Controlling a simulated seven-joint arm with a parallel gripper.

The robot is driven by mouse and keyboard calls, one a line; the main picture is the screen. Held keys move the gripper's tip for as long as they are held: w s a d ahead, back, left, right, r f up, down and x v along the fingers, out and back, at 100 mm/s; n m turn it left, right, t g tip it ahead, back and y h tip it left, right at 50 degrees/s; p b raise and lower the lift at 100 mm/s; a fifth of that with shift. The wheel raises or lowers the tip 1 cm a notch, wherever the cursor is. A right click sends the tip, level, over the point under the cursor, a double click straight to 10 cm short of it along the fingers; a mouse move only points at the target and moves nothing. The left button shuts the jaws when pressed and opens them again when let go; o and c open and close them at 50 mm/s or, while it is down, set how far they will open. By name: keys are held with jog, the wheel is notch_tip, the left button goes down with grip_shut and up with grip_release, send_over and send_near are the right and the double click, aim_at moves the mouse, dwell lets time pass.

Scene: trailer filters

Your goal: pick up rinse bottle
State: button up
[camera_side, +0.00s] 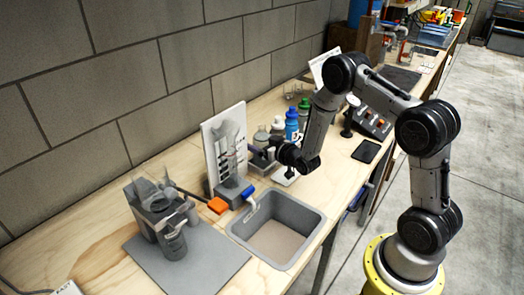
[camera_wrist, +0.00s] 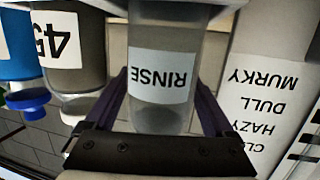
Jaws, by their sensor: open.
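The rinse bottle (camera_wrist: 160,112) is translucent grey with a white label reading RINSE, which appears upside down in the wrist view. It stands between the two purple fingers of my gripper (camera_wrist: 162,82). The fingers are open, one on each side of it; I cannot tell whether either touches it. In the side view my gripper (camera_side: 258,153) reaches in low among the bottles, close to the white board. The arm and neighbouring items partly hide the bottle there.
A bottle marked 45 (camera_wrist: 72,50) and a blue bottle (camera_wrist: 18,50) stand beside it. A white board (camera_side: 222,130) with clarity words is close on the other side. A sink (camera_side: 275,228), orange block (camera_side: 217,205) and grey jug group (camera_side: 160,210) lie nearer the camera.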

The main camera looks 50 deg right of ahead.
jog(key=shift+w, duration=0.25)
grip_shut()
jog(key=shift+r, duration=0.2)
dwell(0.3)
